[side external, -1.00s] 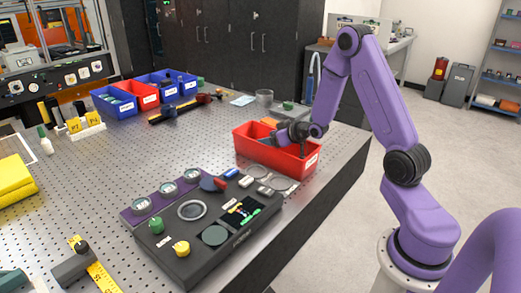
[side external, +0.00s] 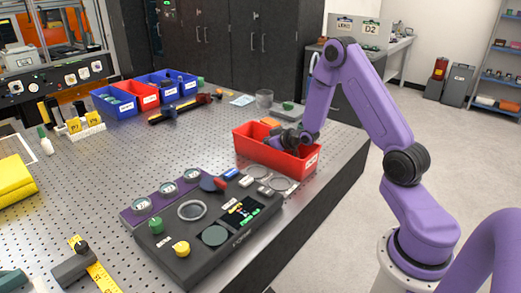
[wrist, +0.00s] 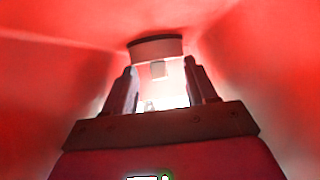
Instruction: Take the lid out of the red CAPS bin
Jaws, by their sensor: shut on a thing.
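The red CAPS bin (side external: 268,158) stands on the perforated table, its label on the right end. My gripper (wrist: 162,82) reaches down into the bin, and its red walls surround the fingers in the wrist view. A pale round lid with a dark rim (wrist: 155,47) shows at the fingertips, with a small square part below the rim. My gripper is shut on the lid, though the glare blurs the contact. In the side view the bin wall and my wrist hide the lid and fingertips.
A dark fixture plate (side external: 205,235) with round parts, a green knob and a yellow knob lies in front of the bin. Blue (side external: 113,102) and red (side external: 138,94) bins stand at the back left.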

